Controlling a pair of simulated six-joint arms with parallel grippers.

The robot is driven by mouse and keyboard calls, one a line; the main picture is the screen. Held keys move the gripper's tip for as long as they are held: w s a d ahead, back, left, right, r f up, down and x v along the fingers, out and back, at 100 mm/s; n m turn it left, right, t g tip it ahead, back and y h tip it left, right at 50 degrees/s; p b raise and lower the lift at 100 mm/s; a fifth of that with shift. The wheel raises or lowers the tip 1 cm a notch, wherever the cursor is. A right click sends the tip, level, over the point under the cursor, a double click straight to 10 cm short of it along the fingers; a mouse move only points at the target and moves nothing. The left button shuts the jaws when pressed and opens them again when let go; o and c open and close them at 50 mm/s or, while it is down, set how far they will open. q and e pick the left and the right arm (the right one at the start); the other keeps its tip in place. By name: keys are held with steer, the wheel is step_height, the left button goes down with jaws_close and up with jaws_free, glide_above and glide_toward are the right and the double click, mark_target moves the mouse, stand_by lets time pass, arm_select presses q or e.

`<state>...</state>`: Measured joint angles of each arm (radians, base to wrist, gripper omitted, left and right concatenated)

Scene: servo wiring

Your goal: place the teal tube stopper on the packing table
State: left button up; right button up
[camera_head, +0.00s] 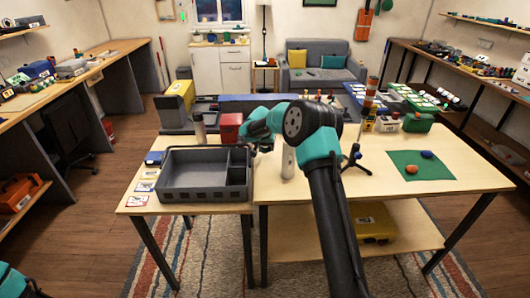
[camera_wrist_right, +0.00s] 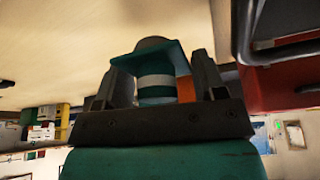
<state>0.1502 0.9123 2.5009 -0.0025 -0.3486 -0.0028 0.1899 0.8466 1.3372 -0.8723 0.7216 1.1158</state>
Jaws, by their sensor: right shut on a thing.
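My right gripper (camera_head: 265,147) is over the table, just right of the grey tray's back corner; its fingers are small and mostly dark in the head view. In the right wrist view the gripper (camera_wrist_right: 162,88) is shut on the teal tube stopper (camera_wrist_right: 148,61), which has a flat teal flange, a white band and a grey end. An orange patch shows beside it, near one finger. The stopper cannot be made out in the head view. The packing table (camera_head: 473,171) is the pale wooden top in front. Only a teal part of my left arm shows, bottom left; its gripper is out of view.
A grey divided tray (camera_head: 205,196) stands on the table's left part, with a red box (camera_head: 231,127) behind it. Bare wood lies around the mat.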

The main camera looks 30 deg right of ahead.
mark_target(265, 151)
steer(key=shift+w+d, duration=0.15)
steer(key=shift+w, duration=0.05)
steer(key=shift+f, duration=1.75)
steer(key=shift+f, duration=0.1)
steer(key=o, duration=0.7)
steer(key=v, duration=1.2)
